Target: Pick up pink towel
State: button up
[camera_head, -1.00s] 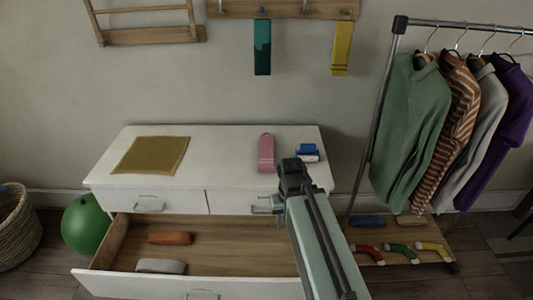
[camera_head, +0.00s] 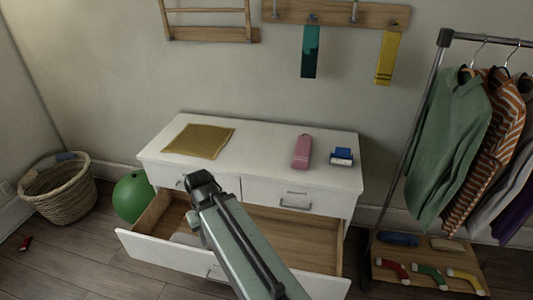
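A small rolled or folded pink towel (camera_head: 302,151) lies on the white dresser top, right of its middle. My gripper (camera_head: 200,184) is at the end of my raised arm, in front of the dresser's left part and over the open drawer. It is left of and nearer to me than the towel, and apart from it. Its fingers are too small and dark to tell open from shut.
A yellow cloth (camera_head: 199,141) and a blue item (camera_head: 342,156) lie on the dresser top (camera_head: 262,150). The lower drawer (camera_head: 160,249) stands open. A green ball (camera_head: 133,198) and basket (camera_head: 60,189) are left, a clothes rack (camera_head: 400,150) right. Teal (camera_head: 310,52) and yellow (camera_head: 386,57) towels hang above.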

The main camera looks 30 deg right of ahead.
aim_at(301, 159)
jog(key=u, duration=2.6)
jog(key=k, duration=2.5)
jog(key=z, duration=0.65)
jog(key=i, duration=1)
jog(key=u, duration=0.05)
